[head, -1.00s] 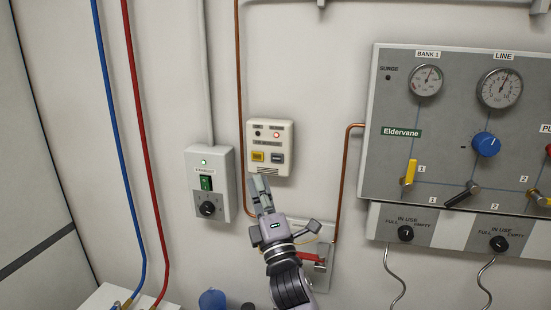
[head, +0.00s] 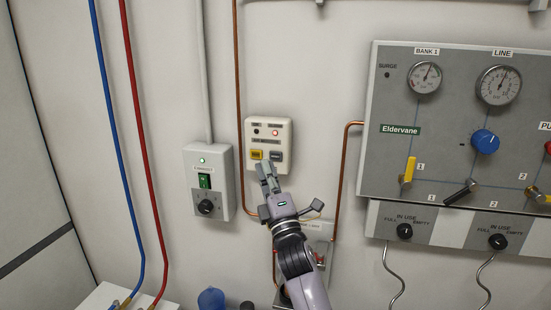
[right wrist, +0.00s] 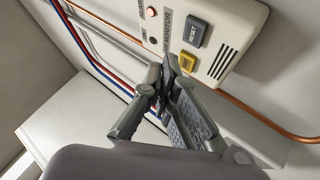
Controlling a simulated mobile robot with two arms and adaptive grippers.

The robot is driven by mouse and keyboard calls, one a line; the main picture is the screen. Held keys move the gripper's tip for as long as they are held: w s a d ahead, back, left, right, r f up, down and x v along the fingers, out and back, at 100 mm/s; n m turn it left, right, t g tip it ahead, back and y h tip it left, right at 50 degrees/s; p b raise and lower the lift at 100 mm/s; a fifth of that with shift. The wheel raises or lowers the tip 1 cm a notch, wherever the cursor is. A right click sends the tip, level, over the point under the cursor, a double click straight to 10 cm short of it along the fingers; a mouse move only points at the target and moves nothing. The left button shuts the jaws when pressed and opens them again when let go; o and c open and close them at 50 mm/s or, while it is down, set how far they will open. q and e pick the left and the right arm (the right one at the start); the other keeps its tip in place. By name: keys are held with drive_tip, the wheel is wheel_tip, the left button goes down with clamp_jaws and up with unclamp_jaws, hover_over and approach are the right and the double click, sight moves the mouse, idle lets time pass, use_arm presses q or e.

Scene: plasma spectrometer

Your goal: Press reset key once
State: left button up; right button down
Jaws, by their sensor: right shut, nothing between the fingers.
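The cream monitor box (head: 285,131) is fixed to the wall and carries a lit red lamp. Its grey reset key (head: 276,156) sits right of a yellow key (head: 256,154). In the right wrist view the grey key (right wrist: 194,32) reads RESET and the yellow key (right wrist: 187,61) is beside it. My right gripper (head: 266,166) is shut and empty, its tips at the box's lower part, just below the two keys. In the right wrist view its fingertips (right wrist: 169,68) are close to the yellow key; contact cannot be told. My left gripper is not in view.
A grey switch box (head: 222,190) with a green switch and black knob is left of the monitor box. Copper pipes (head: 239,80) run close by. A large gauge panel (head: 450,130) stands at the right. The wall above the monitor box is clear.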

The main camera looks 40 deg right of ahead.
drive_tip(key=shift+w+d, duration=0.75)
drive_tip(key=shift+d, duration=0.15)
drive_tip(key=shift+w+d, duration=0.1)
idle(0.8)
drive_tip(key=shift+w+d, duration=0.2)
drive_tip(key=shift+d, duration=0.05)
drive_tip(key=shift+w+d+r+b, duration=0.1)
drive_tip(key=shift+w+d+b, duration=0.15)
drive_tip(key=shift+b, duration=0.15)
idle(0.8)
drive_tip(key=shift+s, duration=0.1)
drive_tip(key=shift+s+a, duration=0.45)
drive_tip(key=shift+a, duration=0.15)
drive_tip(key=shift+s+a+p, duration=0.35)
drive_tip(key=shift+s+a, duration=1.3)
drive_tip(key=shift+a, duration=0.25)
